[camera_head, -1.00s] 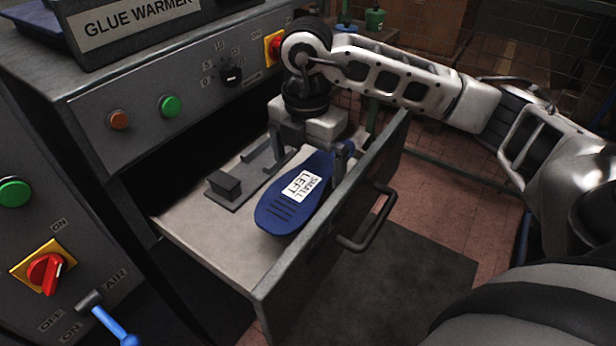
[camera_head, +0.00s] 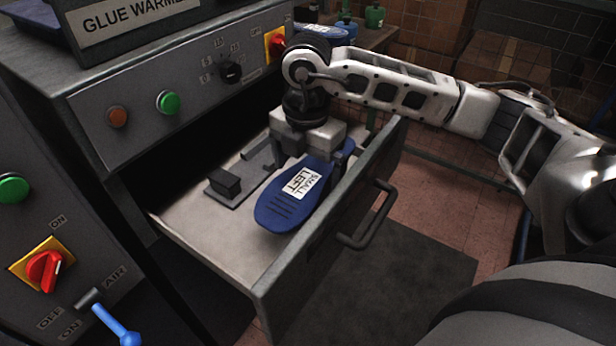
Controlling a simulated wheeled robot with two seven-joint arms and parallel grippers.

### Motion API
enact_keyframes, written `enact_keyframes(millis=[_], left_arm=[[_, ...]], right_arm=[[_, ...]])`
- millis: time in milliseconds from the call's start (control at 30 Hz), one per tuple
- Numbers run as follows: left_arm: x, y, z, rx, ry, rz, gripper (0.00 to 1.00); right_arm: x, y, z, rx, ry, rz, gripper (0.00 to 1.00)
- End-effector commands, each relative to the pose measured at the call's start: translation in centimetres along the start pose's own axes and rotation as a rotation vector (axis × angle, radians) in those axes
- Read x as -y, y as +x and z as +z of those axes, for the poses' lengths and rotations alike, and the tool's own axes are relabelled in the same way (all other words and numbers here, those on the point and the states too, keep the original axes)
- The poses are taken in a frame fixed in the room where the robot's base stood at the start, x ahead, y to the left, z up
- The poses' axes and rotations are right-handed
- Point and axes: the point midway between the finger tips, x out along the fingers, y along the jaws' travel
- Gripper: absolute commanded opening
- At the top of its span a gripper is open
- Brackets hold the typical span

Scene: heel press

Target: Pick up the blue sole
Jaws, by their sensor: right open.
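The blue sole (camera_head: 277,208) lies in the pulled-out drawer (camera_head: 220,252) of the glue warmer. It carries a white label reading "SMALL LEFT", and its rounded near end points toward the front of the drawer. My right gripper (camera_head: 312,155) points down over the far end of the sole, with its dark fingers apart on either side of it. The gripper body partly hides that far end, and I cannot tell whether the fingers touch the sole. My left gripper does not show.
A dark grey holder (camera_head: 228,182) stands in the drawer left of the sole. The drawer front with its handle (camera_head: 368,222) rises on the right. The control panel (camera_head: 140,130) overhangs behind. Bottles (camera_head: 374,17) stand at the back.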

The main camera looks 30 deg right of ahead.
Motion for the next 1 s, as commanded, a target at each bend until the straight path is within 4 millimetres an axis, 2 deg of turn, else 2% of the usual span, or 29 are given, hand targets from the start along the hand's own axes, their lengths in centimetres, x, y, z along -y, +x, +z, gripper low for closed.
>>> enact_keyframes(millis=[167,200,367,400,767,867,1000], left_arm=[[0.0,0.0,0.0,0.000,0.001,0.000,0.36],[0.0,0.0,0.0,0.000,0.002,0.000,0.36],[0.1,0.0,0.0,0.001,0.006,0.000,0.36],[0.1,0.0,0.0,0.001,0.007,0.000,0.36],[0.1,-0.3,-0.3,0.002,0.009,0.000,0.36],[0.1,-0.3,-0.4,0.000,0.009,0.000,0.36],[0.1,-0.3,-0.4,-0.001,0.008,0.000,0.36]], right_arm=[[0.0,0.0,0.0,0.000,0.000,0.000,0.98],[0.0,0.0,0.0,0.000,0.000,0.000,0.95],[0.0,0.0,0.0,0.000,0.000,0.000,0.51],[0.0,0.0,0.0,0.000,0.000,0.000,0.47],[0.0,-0.5,0.0,0.000,0.000,0.001,0.47],[-0.1,-1.2,0.0,0.001,0.000,0.004,0.47],[-0.1,-3.5,0.0,0.003,-0.001,0.006,0.47]])
